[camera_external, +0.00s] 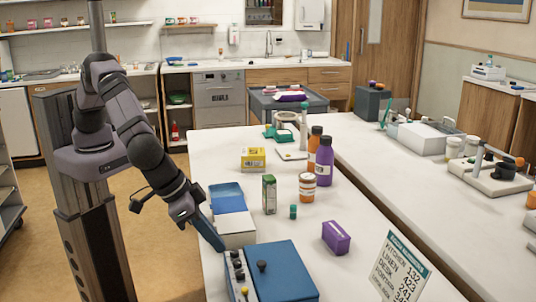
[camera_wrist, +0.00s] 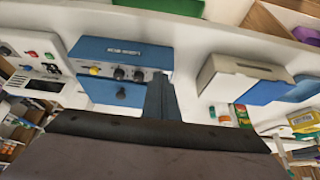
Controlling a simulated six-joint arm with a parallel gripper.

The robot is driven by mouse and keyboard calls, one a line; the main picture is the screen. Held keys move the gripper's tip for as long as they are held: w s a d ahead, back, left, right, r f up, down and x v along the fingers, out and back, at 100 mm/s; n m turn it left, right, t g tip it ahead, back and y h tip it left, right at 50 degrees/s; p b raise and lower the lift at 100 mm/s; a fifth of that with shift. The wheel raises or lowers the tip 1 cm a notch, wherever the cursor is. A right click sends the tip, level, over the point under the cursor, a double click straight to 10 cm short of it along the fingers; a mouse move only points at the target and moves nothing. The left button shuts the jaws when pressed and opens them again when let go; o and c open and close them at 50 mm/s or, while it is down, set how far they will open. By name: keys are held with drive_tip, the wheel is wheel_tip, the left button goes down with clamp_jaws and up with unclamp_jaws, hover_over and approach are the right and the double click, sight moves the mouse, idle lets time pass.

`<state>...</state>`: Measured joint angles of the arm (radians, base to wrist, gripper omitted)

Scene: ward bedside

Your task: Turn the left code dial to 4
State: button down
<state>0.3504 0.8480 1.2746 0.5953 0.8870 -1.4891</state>
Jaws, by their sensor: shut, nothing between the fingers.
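A blue box (camera_external: 282,268) stands at the table's near edge, with a pale front panel carrying a column of dark dials (camera_external: 236,265) and a yellow knob (camera_external: 244,292). A black knob (camera_external: 262,266) sits on its blue face. In the wrist view the dark dials (camera_wrist: 128,74) and yellow knob (camera_wrist: 94,71) form a row; their numbers are too small to read. My gripper (camera_external: 220,246) is shut and empty, pointing down beside the panel's far end. In the wrist view its fingertips (camera_wrist: 160,76) overlap the panel's right end, hiding part of it. Contact is unclear.
A white box (camera_external: 236,232) and blue tray (camera_external: 227,197) stand just behind the gripper. A code card (camera_external: 400,270) is at the right, a purple box (camera_external: 336,238) near it. Bottles (camera_external: 324,160) stand farther back.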

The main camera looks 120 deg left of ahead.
drive_tip(key=shift+r+p, duration=0.6)
drive_tip(key=shift+r, duration=1.4)
